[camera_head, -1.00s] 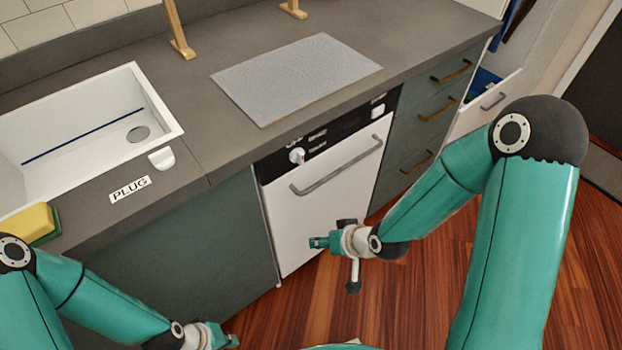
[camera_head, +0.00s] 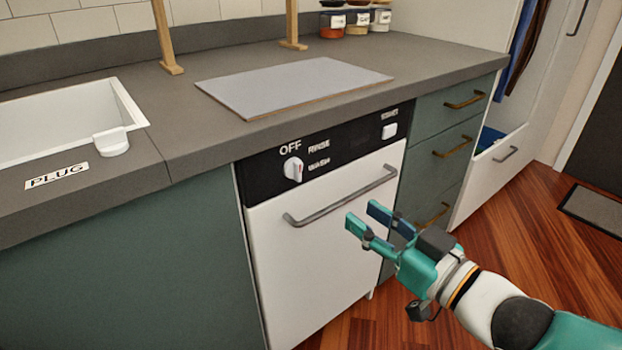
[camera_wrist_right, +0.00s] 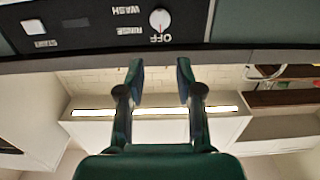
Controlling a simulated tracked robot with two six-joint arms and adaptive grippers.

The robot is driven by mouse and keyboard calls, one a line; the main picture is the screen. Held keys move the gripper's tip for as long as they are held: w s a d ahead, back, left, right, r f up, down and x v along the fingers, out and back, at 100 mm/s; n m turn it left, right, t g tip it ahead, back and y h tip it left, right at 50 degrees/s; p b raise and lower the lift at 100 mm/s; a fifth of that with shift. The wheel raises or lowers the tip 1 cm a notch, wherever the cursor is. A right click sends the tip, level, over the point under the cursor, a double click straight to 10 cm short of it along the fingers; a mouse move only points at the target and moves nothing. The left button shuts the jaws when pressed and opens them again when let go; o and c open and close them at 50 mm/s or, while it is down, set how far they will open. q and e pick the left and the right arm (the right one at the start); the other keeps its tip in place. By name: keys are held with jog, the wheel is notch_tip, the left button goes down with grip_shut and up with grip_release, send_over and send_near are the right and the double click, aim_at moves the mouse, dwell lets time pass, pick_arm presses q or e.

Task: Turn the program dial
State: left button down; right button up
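The program dial (camera_head: 293,169) is a white knob on the black control panel (camera_head: 262,178) of a white dishwasher (camera_head: 310,262). Labels OFF, RINSE and WASH stand around it, and its mark points up toward OFF. My right gripper (camera_head: 363,220) is open and empty in front of the dishwasher, below and right of the dial, apart from it. The right wrist view is upside down; there the dial (camera_wrist_right: 160,20) shows at the top, beyond the two open fingers (camera_wrist_right: 158,70). My left gripper is not in view.
A handle bar (camera_head: 340,195) crosses the dishwasher door below the dial. A white START button (camera_head: 389,131) sits at the panel's right. The counter (camera_head: 190,135) overhangs the panel. Drawers (camera_head: 450,150) stand to the right. Floor is open at right.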

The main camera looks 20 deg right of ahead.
jog(key=p, duration=0.3)
send_near(301, 172)
jog(key=b+x, duration=0.2)
jog(key=x, duration=0.5)
jog(key=shift+w+a, duration=0.2)
jog(key=shift+w, duration=0.1)
jog(key=shift+w+a, duration=0.25)
jog(key=shift+w, duration=0.45)
